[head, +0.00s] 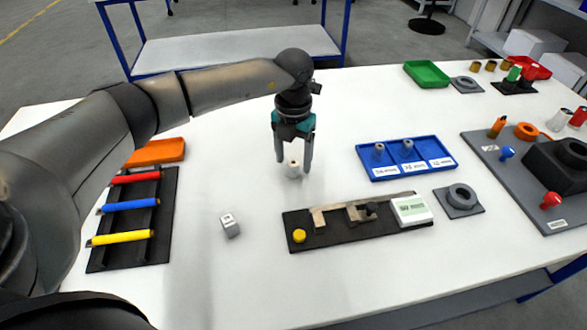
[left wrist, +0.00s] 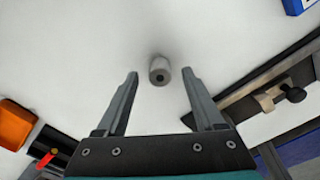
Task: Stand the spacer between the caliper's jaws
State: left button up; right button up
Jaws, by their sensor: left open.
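The spacer (head: 292,170) is a small pale cylinder standing upright on the white table, and its top has a dark hole. It also shows in the left wrist view (left wrist: 159,71), just beyond and between the fingertips. My left gripper (head: 293,162) is open and points down at it, with a finger on each side; I cannot tell whether either touches. The caliper (head: 375,208) lies on a black board right and nearer, with two beige jaws apart and a white display. Part of it shows at the right of the left wrist view (left wrist: 270,92). My right gripper is not in view.
A blue labelled tray (head: 432,171) holds two grey cylinders. A small grey block (head: 230,225) stands left of the board. A black rack (head: 112,246) with coloured bars and an orange tray (head: 158,151) are at left. A grey ring block (head: 459,200) is right. Table around the spacer is clear.

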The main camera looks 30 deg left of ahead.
pick_arm(q)
jog(key=shift+f, duration=0.6)
grip_shut()
